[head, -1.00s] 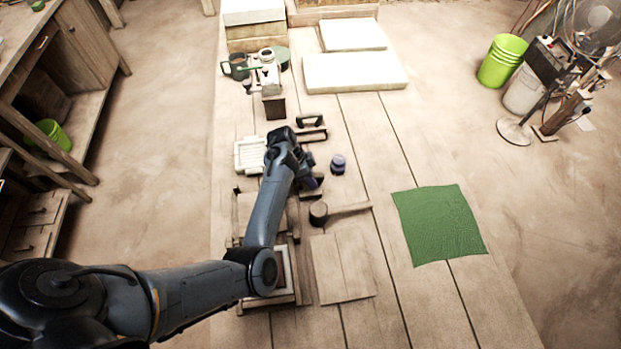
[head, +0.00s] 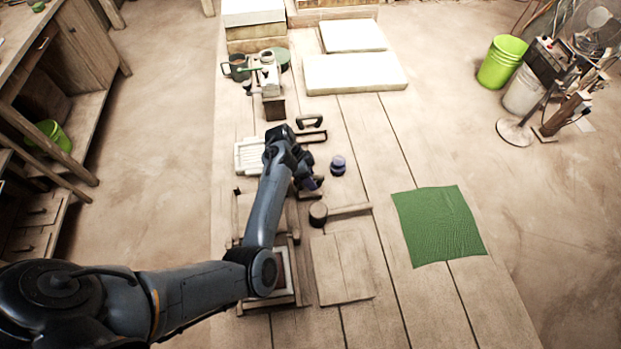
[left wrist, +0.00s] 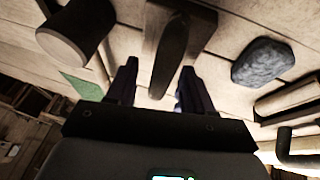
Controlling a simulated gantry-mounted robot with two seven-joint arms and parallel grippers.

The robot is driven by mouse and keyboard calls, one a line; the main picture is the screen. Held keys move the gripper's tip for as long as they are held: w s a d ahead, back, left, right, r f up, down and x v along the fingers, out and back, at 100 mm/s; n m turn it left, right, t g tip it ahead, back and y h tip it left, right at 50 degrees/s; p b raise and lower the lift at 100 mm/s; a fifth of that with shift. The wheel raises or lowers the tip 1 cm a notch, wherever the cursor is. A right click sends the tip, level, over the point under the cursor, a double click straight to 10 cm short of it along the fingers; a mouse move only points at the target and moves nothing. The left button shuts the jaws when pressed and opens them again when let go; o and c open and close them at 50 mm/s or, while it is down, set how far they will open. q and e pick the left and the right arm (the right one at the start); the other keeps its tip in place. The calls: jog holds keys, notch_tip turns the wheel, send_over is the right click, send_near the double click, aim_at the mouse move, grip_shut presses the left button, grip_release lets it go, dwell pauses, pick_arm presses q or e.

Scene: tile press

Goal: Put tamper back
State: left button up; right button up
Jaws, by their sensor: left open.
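The tamper (left wrist: 172,52) looks to be the piece with a dark tapered wooden handle on a flat brown base, in the left wrist view. In the head view it is mostly hidden by my left arm. My left gripper (head: 311,184) is over the left side of the workbench, pointing down at the tools. In the left wrist view my left gripper (left wrist: 155,88) is open, with the handle showing between its two fingers. I cannot tell whether a finger touches it. My right gripper is not in view.
A wooden board (head: 342,268) and a green cloth (head: 438,225) lie nearer the front. White slabs (head: 354,72) lie at the back. The bench's right side is mostly clear.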

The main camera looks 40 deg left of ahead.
pick_arm(q)
jog(key=p+v, duration=0.2)
jog(key=v, duration=0.8)
jog(key=s+a+n+y, duration=0.2)
jog(key=s+y, duration=0.1)
jog(key=s, duration=0.3)
jog(key=s+d+r+n+t+y, duration=0.1)
jog(key=s+d+n, duration=0.2)
jog(key=s+d, duration=1.5)
jog(key=shift+s+n, duration=0.3)
jog(key=shift+s, duration=0.4)
jog(key=shift+d+r, duration=0.1)
jog(key=shift+r, duration=0.05)
